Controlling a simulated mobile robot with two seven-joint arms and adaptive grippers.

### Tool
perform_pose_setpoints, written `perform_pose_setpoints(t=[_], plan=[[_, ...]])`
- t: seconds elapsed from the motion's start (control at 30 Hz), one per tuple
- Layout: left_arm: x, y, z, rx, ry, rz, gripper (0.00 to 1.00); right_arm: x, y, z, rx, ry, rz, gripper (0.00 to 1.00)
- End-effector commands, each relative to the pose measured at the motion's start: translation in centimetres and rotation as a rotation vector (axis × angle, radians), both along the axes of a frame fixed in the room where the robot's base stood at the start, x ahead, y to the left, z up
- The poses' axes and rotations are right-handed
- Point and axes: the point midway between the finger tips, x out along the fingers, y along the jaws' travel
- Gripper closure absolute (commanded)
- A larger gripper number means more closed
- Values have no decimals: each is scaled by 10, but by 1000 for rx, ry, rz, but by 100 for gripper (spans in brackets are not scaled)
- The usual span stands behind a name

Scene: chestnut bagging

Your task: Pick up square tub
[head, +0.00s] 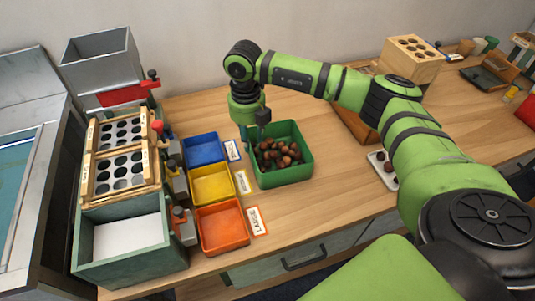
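A green square tub (285,180) stands on the wooden table near the middle of the head view, upright, with several brown chestnuts (276,153) inside. My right gripper (254,136) points down at the tub's back left corner. Its two fingers are apart, one to the left of the tub's wall and one over the inside by the chestnuts. I see no clear contact with the rim; the fingertips are partly hidden. The tub looks to rest on the table. My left gripper is not in view.
Blue (203,150), yellow (212,186) and orange (222,229) bins with label cards stand left of the tub. A sorting machine with perforated trays (122,172) is further left. A wooden block with holes (411,60) stands at the back right.

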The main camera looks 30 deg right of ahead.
Motion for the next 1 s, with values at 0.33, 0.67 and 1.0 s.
perform_pose_setpoints(t=[0.33, 0.67, 1.0], plan=[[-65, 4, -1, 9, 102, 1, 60, -3, 1, -34, 1, 4, 1, 63], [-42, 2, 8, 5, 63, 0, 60, -5, 2, -75, 3, -1, 2, 63], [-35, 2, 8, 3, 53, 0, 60, -5, 2, -77, 3, -1, 3, 100]])
